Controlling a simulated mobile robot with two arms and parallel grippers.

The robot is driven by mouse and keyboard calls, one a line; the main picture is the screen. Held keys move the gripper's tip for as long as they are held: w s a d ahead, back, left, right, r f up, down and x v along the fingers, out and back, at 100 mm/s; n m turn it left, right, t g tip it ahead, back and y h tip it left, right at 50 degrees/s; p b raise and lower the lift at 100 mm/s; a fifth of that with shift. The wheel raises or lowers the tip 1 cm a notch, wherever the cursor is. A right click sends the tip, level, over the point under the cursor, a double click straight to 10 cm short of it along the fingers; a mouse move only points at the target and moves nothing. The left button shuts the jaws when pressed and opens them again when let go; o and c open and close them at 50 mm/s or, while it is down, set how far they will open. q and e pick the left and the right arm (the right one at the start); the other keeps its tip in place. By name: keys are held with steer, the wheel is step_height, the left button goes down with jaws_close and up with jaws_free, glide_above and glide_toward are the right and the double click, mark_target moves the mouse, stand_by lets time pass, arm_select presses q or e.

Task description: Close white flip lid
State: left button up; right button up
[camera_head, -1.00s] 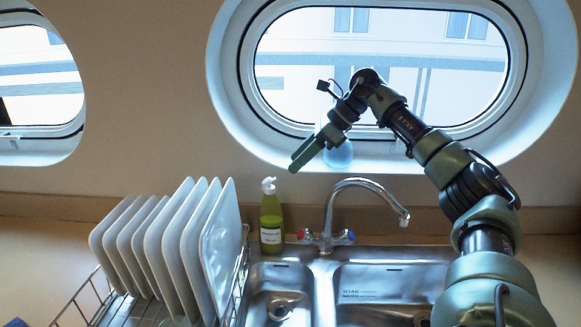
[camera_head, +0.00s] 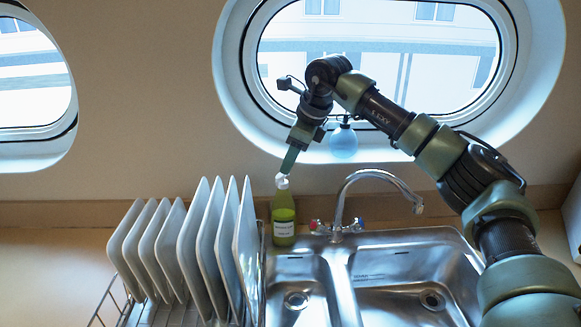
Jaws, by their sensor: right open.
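A green bottle (camera_head: 283,218) with a pale label stands upright on the counter behind the sink, beside the dish rack. Its white flip lid (camera_head: 282,181) is small and partly covered by my gripper, so I cannot tell how far it stands open. My right gripper (camera_head: 288,164) points down, with its fingertips right at the top of the lid. I cannot tell whether they touch it. The fingers overlap from this side; the gripper is open, and I see nothing held in it. My left gripper is not in view.
White plates (camera_head: 205,245) stand in a wire rack (camera_head: 107,300) just left of the bottle. A chrome faucet (camera_head: 343,200) rises to its right behind the steel double sink (camera_head: 345,290). A blue round object (camera_head: 344,142) is near the porthole (camera_head: 230,100).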

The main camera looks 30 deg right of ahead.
mark_target(284, 183)
steer(key=p+x, duration=0.1)
steer(key=x, duration=0.3)
steer(key=shift+a, duration=0.1)
steer(key=shift+w+a+f, duration=0.1)
steer(key=shift+w+f, duration=0.1)
steer(key=shift+f, duration=0.3)
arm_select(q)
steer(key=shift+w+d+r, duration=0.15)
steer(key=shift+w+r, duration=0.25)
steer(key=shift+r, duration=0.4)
arm_select(e)
jaws_close()
